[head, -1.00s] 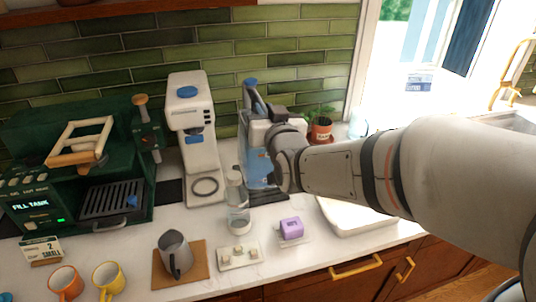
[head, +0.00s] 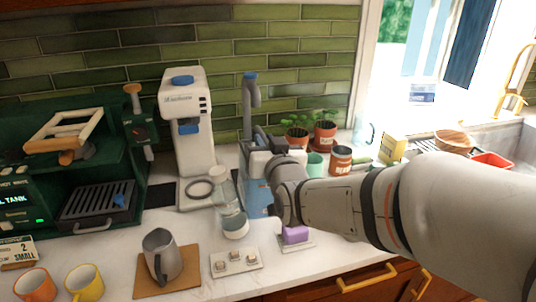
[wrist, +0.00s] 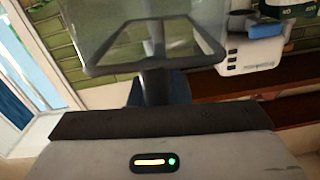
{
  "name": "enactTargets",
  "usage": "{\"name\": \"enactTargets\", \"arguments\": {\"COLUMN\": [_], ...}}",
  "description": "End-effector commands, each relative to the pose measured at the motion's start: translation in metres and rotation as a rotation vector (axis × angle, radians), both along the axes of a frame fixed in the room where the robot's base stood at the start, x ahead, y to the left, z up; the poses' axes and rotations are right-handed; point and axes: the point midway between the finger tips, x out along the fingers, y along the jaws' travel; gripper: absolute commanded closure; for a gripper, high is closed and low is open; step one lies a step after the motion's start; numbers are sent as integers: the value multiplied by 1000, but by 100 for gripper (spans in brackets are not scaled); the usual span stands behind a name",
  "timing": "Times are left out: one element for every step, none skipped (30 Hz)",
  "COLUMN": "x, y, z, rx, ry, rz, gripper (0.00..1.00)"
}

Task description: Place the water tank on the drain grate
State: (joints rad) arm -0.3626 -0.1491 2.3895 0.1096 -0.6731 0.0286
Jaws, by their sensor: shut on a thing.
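The water tank (head: 256,196) is a clear, blue-tinted box with a pale top, in the middle of the head view, just in front of the grey tap (head: 250,95) with a blue top. My gripper (head: 264,144) is shut on its upper part. In the wrist view the tank (wrist: 150,30) shows as a clear body with a dark rim beyond my gripper (wrist: 155,88). The tank looks upright. The drain grate cannot be made out clearly; the tank, my gripper and a bottle cover the area below the tap. I cannot tell whether the tank's base touches anything.
A clear bottle (head: 229,205) stands close left of the tank. A purple block (head: 296,235) lies in front. A white dispenser (head: 187,130) and a green machine (head: 60,160) stand left. Potted plants (head: 325,135) and a brown jar (head: 341,160) stand right.

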Motion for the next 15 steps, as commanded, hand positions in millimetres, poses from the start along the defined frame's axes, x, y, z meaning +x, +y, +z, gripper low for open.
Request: {"name": "enactTargets", "arguments": {"x": [0,0,0,0,0,0,0,0,0,1,1,2,3,4,6], "y": [0,0,0,0,0,0,0,0,0,0,0,0,0,1,1], "z": [-6,-8,-11,-12,-14,-15,-16,-16,-17,-17,-17,-18,-18,-18,-19], "rx": [3,3,3,3,3,3,3,3,3,3,3,3,3,2,2], "ry": [-5,-5,-5,-5,-5,-5,-5,-5,-5,-5,-5,-5,-5,-4,-4], "rz": [-1,-1,-1,-1,-1,-1,-1,-1,-1,-1,-1,-1,-1,-2,-2], "gripper": [100,100,100,100,100,100,100,100,100,100,100,100,100,100,100]}}
